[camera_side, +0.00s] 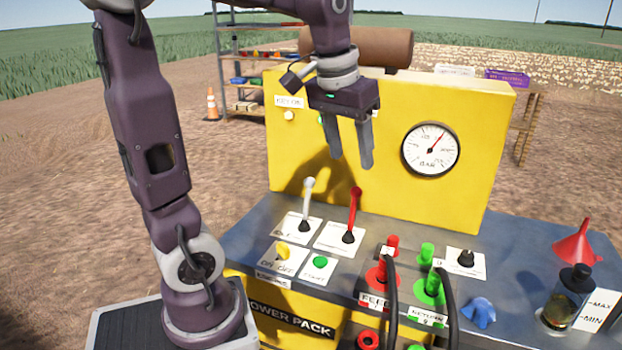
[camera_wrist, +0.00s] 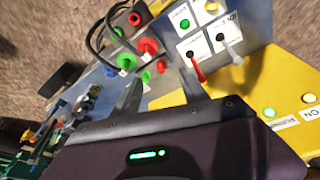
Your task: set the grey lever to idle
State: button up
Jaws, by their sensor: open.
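The grey lever (camera_side: 308,201) stands on a white label plate at the left of the console top, its pale knob tilted slightly up and right. In the wrist view the grey lever (camera_wrist: 231,52) is at the upper right, with a label that seems to read IDLE beside it. A red lever (camera_side: 352,215) stands just right of it, and it also shows in the wrist view (camera_wrist: 196,68). My gripper (camera_side: 350,160) is open and empty, fingers pointing down, above and behind the levers and in front of the yellow panel. It touches neither lever.
The yellow panel (camera_side: 385,105) with a pressure gauge (camera_side: 430,149) rises behind the levers. A yellow switch (camera_side: 283,250) and green button (camera_side: 320,262) sit in front. Red and green couplings with black hoses (camera_side: 392,300) stand at right, beside a red funnel (camera_side: 577,245) and oil jar (camera_side: 566,300).

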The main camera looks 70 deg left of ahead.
jog(key=w+a+f+n+g, duration=0.2)
jog(key=w+a, duration=0.2)
jog(key=a, duration=0.4)
jog(key=n+g, duration=0.3)
jog(key=n, duration=0.1)
send_over(307, 202)
jog(key=w+a, duration=0.1)
jog(key=w, duration=0.1)
jog(key=shift+y, duration=0.3)
jog(key=w+x, duration=0.1)
jog(key=x, duration=0.4)
jog(key=w+d+x, duration=0.1)
jog(key=x, duration=0.5)
jog(key=w+d+x, duration=0.1)
jog(key=x, duration=0.5)
jog(key=shift+f, duration=0.6)
jog(key=shift+s+f, duration=0.15)
jog(key=shift+f, duration=0.35)
grip_shut()
jog(key=shift+r, duration=0.1)
